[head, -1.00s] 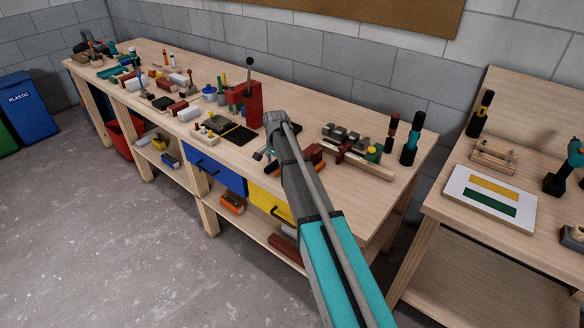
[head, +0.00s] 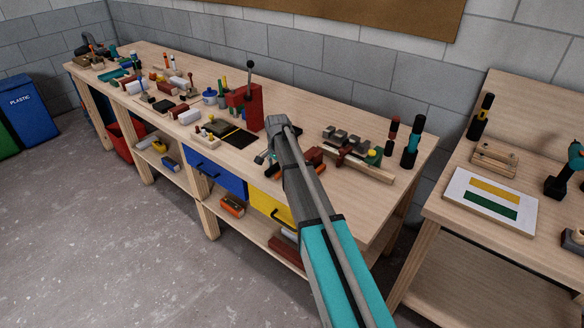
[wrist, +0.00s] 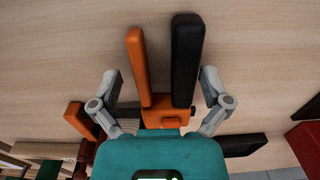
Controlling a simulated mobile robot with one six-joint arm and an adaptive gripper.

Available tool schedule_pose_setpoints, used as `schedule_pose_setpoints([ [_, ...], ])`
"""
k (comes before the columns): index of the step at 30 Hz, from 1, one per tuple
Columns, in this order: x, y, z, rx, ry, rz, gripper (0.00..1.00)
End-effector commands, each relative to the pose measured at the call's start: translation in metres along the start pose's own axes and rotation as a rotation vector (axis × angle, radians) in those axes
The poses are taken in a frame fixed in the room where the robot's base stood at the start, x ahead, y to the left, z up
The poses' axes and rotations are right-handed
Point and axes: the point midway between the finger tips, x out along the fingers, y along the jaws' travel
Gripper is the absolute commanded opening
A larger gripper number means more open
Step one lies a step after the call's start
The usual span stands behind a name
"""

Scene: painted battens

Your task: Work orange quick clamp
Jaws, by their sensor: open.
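The orange quick clamp shows in the wrist view, with an orange handle (wrist: 138,66), a black handle (wrist: 186,60) and an orange body (wrist: 166,117) between them. My gripper (wrist: 160,84) is open, one grey finger outside each handle. The handles lie between the fingers, with a gap on both sides. The lower part of the clamp is hidden behind my teal gripper housing. In the head view my gripper (head: 266,160) is low over the front of the bench, mostly hidden by my arm. I cannot tell the clamp apart there.
A red lever press (head: 245,106) stands behind and left of my arm. A wooden rack with grey pieces (head: 350,150) sits to the right. In the wrist view another orange part (wrist: 80,120), a black bar (wrist: 240,145) and a dark red block (wrist: 306,135) lie close by.

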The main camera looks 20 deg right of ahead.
Motion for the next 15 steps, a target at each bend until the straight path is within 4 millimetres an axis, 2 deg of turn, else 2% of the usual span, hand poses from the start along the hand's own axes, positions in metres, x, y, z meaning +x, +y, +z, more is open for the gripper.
schedule_pose_setpoints([
  [3, 0.0000, 0.0001, -0.0002, 0.000, 0.000, 0.000, 0.97],
  [4, 0.0000, 0.0001, -0.0002, 0.000, 0.000, 0.000, 0.93],
  [15, 0.0001, -0.0026, -0.0006, 0.001, 0.000, 0.001, 0.25],
])
